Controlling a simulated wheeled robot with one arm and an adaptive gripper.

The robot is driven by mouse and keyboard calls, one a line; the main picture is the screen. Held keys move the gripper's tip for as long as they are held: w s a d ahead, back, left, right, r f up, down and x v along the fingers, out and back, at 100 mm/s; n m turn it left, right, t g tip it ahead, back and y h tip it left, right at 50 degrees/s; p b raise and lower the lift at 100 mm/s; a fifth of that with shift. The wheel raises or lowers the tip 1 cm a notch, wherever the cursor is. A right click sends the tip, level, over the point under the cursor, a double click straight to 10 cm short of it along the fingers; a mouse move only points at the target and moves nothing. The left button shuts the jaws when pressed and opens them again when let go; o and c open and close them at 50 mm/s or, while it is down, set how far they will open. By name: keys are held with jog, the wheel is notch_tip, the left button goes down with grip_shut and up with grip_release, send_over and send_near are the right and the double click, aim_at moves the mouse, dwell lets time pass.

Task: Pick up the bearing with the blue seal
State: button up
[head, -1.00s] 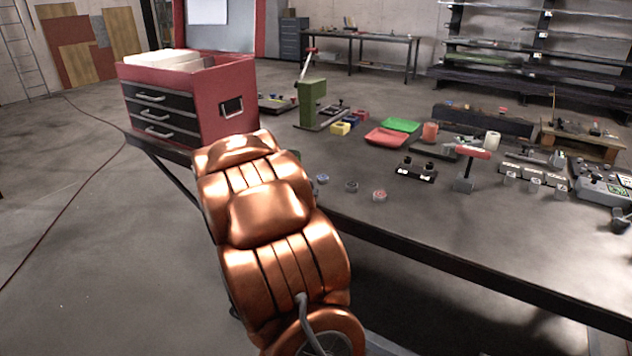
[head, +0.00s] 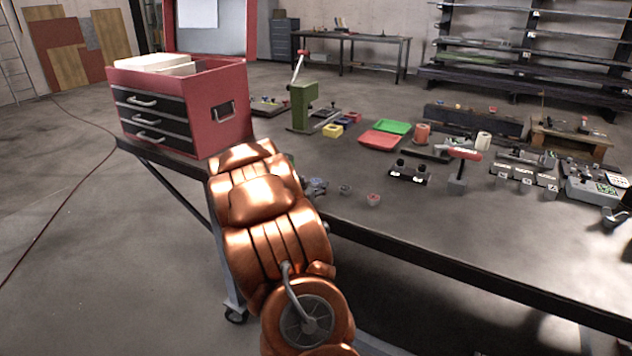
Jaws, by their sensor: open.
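A small bearing with a red seal (head: 373,199) lies near the table's front edge. A small grey bearing (head: 345,189) lies to its left; its seal colour is too small to tell. Further left, just past my copper arm, part of my gripper (head: 316,187) shows as a small grey shape low over the table edge. It is open. The blue-seal bearing stood at about this spot earlier; now I cannot make it out apart from the gripper. My arm hides much of this area.
A red drawer cabinet (head: 224,115) stands left of my arm. A green press (head: 303,108), red tray (head: 380,141), green tray (head: 393,127), black two-knob fixture (head: 408,172) and red-topped stand (head: 461,160) stand behind. The front right tabletop (head: 440,225) is clear.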

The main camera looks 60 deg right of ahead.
jog(key=shift+d, duration=0.5)
jog(key=shift+w, duration=0.1)
grip_shut()
dwell(0.3)
jog(key=shift+r, duration=0.9)
jog(key=shift+w+a+r+b, duration=0.1)
jog(key=shift+a+r+b, duration=0.1)
jog(key=shift+r, duration=0.25)
jog(key=shift+a+r+b, duration=0.15)
jog(key=shift+r+b, duration=0.05)
jog(key=shift+r, duration=0.25)
jog(key=w+a+r+b, duration=0.1)
jog(key=w+a, duration=0.2)
jog(key=a, duration=1.2)
jog(key=shift+r, duration=0.15)
